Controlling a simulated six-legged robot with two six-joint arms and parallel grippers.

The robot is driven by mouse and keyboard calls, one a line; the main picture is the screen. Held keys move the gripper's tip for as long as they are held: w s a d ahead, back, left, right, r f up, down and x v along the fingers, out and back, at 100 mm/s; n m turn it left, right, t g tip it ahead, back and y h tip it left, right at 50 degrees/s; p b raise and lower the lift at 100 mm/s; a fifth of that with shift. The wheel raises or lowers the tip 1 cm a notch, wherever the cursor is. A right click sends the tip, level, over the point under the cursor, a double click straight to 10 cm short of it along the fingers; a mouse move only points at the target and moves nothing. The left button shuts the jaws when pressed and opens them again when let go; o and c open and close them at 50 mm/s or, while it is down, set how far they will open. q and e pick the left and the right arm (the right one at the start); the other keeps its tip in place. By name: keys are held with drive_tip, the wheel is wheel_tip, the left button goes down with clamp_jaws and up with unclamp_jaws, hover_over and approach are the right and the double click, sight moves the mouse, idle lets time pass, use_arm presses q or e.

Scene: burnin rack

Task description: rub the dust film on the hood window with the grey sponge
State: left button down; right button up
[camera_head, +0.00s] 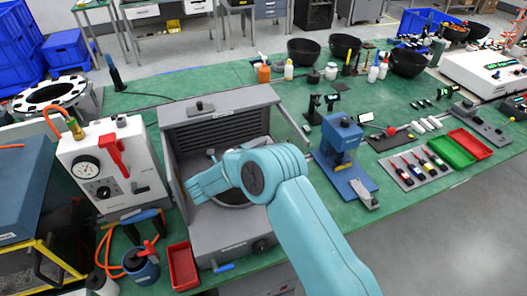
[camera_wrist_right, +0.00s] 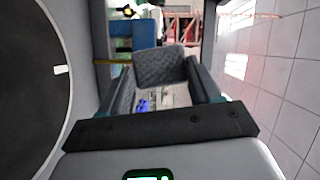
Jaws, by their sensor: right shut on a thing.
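The grey hood (camera_head: 220,248) stands open-fronted on the green bench in the head view, with a round dark disc inside. My right gripper (camera_head: 195,187) reaches into the hood front from the lower right, above that disc. In the wrist view its jaws (camera_wrist_right: 158,82) are shut on a dark grey textured block, which looks like the grey sponge (camera_wrist_right: 160,66). The sponge is not visible in the head view. I cannot make out the hood window's clear pane or a dust film on it, nor whether the sponge touches it. My left gripper is not in view.
A white gauge box (camera_head: 115,165) with a red lever stands close left of the hood. A red tray (camera_head: 182,266) lies at its front left. A blue press (camera_head: 342,150) stands to the right. Dark bowls (camera_head: 303,52) and bottles line the bench's back.

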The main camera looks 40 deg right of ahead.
drive_tip(key=a, duration=0.2)
drive_tip(key=shift+w+a, duration=0.3)
idle(0.4)
drive_tip(key=shift+s+a+r+p, duration=0.1)
drive_tip(key=shift+s+r+p, duration=0.05)
drive_tip(key=shift+p, duration=0.15)
